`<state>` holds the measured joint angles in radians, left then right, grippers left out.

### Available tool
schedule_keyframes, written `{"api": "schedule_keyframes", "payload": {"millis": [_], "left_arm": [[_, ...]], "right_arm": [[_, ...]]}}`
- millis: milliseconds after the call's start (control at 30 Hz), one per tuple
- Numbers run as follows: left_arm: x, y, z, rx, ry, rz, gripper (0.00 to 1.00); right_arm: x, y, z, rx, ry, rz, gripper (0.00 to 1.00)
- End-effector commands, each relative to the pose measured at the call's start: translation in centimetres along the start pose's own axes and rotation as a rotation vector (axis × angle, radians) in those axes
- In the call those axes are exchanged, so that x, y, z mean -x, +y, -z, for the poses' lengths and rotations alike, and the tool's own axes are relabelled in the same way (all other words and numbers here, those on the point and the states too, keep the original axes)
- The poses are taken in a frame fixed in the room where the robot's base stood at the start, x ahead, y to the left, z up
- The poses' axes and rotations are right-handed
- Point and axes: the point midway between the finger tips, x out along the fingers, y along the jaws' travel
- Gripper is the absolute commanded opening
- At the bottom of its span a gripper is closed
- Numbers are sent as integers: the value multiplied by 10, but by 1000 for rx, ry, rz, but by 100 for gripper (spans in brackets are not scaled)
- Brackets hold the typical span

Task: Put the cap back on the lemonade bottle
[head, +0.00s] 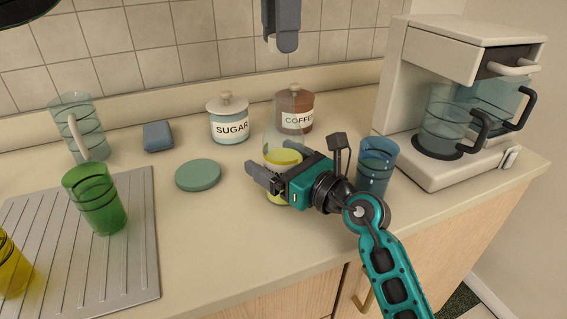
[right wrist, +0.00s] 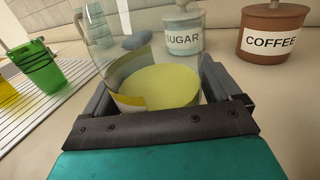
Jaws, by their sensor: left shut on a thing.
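The lemonade bottle (head: 282,157) stands upright on the counter, clear with yellow lemonade low inside. In the right wrist view the bottle (right wrist: 158,86) sits between my fingers, its clear upper part hard to make out. My right gripper (head: 277,174) is shut on the bottle's lower body, a finger on either side. My left gripper (head: 283,44) is high above the bottle in the head view, pointing down and shut. A small pale edge of the cap (head: 270,46) shows at its fingertips; the rest is hidden.
A blue glass (head: 377,165) stands close right of my right gripper. The coffee maker (head: 440,165) is further right. Sugar (head: 229,122) and coffee (head: 294,112) jars stand behind. A green disc (head: 198,174), blue sponge (head: 158,135), pitcher (head: 88,145) and green glass (head: 97,205) are left.

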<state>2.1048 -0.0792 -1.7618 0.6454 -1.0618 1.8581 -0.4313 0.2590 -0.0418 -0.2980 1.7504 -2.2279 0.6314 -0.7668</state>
Motion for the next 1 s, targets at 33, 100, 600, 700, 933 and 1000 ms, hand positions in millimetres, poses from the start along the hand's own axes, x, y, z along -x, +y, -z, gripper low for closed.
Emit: {"api": "schedule_keyframes", "payload": {"millis": [33,100,600,700,933,1000], "left_arm": [[0,0,0,0,0,0,16],[0,0,0,0,0,0,16],[0,0,0,0,0,0,16],[0,0,0,0,0,0,16],[-26,0,1,-3,4,4,16],[-36,0,0,-1,4,3,16]], "right_arm": [[0,0,0,0,0,0,86],[0,0,0,0,0,0,79],[0,0,0,-1,1,0,31],[0,0,0,-1,1,0,24],[0,0,0,-1,1,0,24],[0,0,0,-1,1,0,24]]}}
